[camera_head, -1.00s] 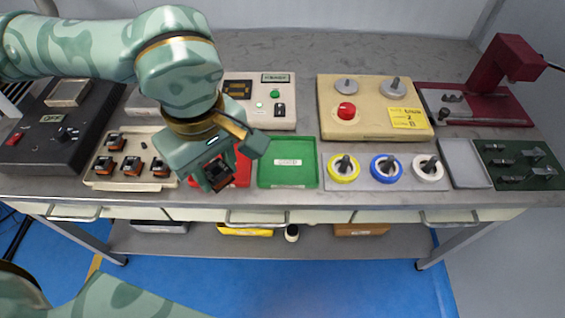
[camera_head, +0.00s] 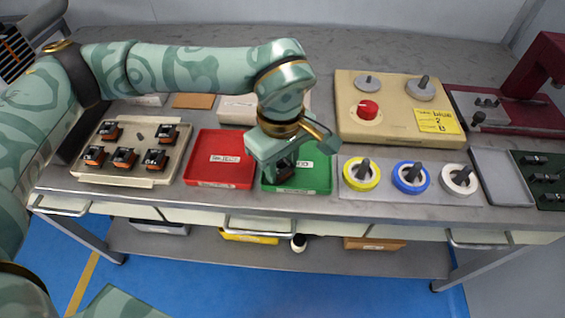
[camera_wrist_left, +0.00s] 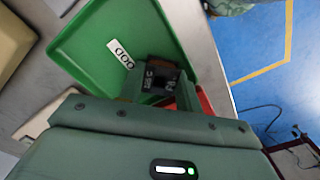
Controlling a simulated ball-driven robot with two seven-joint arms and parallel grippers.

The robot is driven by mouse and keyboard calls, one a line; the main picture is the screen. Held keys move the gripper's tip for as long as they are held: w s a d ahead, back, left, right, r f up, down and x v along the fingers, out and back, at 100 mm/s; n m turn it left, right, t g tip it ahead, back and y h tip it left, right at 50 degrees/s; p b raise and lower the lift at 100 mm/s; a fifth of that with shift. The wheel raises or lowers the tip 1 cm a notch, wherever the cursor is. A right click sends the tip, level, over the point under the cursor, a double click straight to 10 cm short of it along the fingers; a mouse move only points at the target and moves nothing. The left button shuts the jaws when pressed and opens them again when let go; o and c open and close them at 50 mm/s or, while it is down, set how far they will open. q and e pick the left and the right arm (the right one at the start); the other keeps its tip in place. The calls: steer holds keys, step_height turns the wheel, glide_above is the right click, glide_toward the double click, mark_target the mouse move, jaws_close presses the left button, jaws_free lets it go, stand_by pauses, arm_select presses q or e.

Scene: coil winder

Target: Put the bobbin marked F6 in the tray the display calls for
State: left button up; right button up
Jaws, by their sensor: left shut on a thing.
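My left gripper (camera_head: 283,165) is over the green tray (camera_head: 318,178) and is shut on a dark bobbin (camera_head: 285,174). In the left wrist view the held bobbin (camera_wrist_left: 160,76) shows pale marking that I cannot read surely, and it hangs in front of the green tray (camera_wrist_left: 85,48). Whether it touches the tray floor I cannot tell. The tray's white label is partly covered, with "OOD" showing. The red tray (camera_head: 213,174), with a white label, stands just left of the green one. The display is hidden behind my left arm. My right gripper is not in view.
A cream rack (camera_head: 110,177) with several black and orange bobbins stands left of the red tray. Yellow (camera_head: 361,184), blue and white spools stand right of the green tray. Behind them is a cream machine (camera_head: 385,130) with a red knob.

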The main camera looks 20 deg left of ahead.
arm_select(q)
steer(key=shift+s+r, duration=0.1)
steer(key=shift+r, duration=0.05)
steer(key=o, duration=0.8)
steer(key=shift+c, duration=0.2)
step_height(320, 180, up, 12)
steer(key=p, duration=0.4)
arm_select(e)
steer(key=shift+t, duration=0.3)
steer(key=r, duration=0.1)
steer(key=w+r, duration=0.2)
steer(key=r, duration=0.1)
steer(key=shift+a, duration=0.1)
